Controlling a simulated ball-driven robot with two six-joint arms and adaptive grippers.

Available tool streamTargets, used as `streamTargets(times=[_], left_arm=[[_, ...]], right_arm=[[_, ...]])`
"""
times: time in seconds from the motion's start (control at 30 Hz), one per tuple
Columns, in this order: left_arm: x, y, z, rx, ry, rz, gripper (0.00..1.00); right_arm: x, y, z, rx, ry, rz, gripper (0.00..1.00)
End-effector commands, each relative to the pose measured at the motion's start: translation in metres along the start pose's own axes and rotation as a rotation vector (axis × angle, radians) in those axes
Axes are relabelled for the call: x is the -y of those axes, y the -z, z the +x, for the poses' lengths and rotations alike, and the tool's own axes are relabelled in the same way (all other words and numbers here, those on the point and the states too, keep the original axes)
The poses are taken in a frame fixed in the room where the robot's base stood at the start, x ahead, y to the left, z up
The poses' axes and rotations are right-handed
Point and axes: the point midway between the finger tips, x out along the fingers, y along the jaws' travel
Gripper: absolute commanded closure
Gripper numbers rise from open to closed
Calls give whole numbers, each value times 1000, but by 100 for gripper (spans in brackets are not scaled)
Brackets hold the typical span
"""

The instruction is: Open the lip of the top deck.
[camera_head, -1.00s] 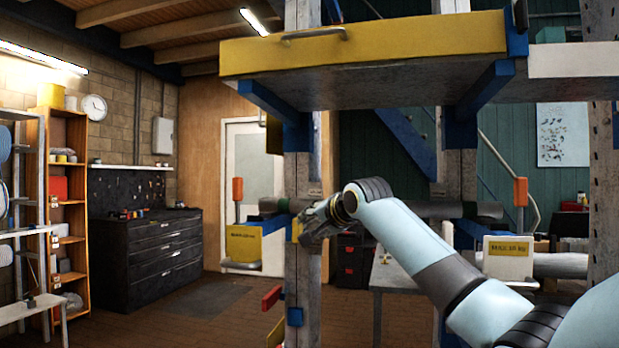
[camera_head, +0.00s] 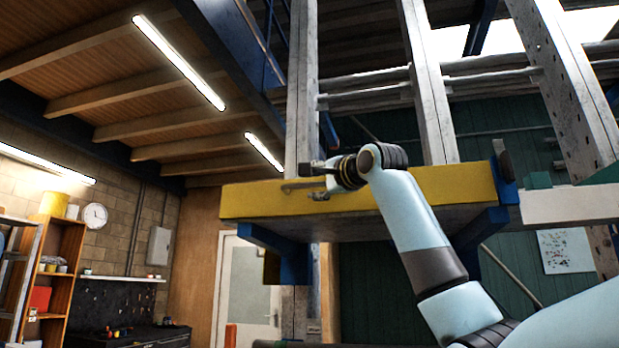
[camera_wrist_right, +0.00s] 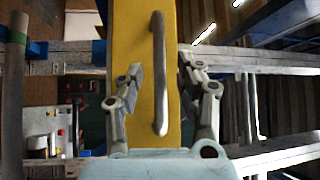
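The top deck's lip (camera_head: 250,200) is a long yellow board along the deck's front edge, standing upright in the head view. A thin metal handle (camera_head: 292,187) is on its left part, partly hidden by my gripper. My right gripper (camera_head: 318,180) is in front of the lip at the handle's right end. In the right wrist view, the handle (camera_wrist_right: 158,80) runs lengthwise on the yellow lip (camera_wrist_right: 128,30). The right gripper's open fingers (camera_wrist_right: 162,80) stand on either side of the handle, apart from it. My left gripper is not in view.
Grey posts (camera_head: 303,80) rise behind the lip. Blue brackets (camera_head: 275,240) support the deck from below. A dark block (camera_head: 502,160) sits at the lip's right end on a blue mount. A white board (camera_head: 570,205) lies further right.

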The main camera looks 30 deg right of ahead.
Motion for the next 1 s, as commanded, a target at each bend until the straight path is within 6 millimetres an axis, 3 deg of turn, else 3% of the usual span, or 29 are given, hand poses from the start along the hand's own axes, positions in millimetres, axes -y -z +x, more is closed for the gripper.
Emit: streamTargets(times=[0.2, 0.5, 0.8, 1.0], left_arm=[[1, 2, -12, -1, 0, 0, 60], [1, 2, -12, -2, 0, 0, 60], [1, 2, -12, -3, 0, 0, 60], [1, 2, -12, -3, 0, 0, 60]], right_arm=[[1, 0, 24, 1, -1, 1, 64], [-1, 0, 28, 1, -1, -1, 64], [-1, 0, 27, 0, -1, -1, 100], [-2, 0, 28, 0, -3, -1, 100]])
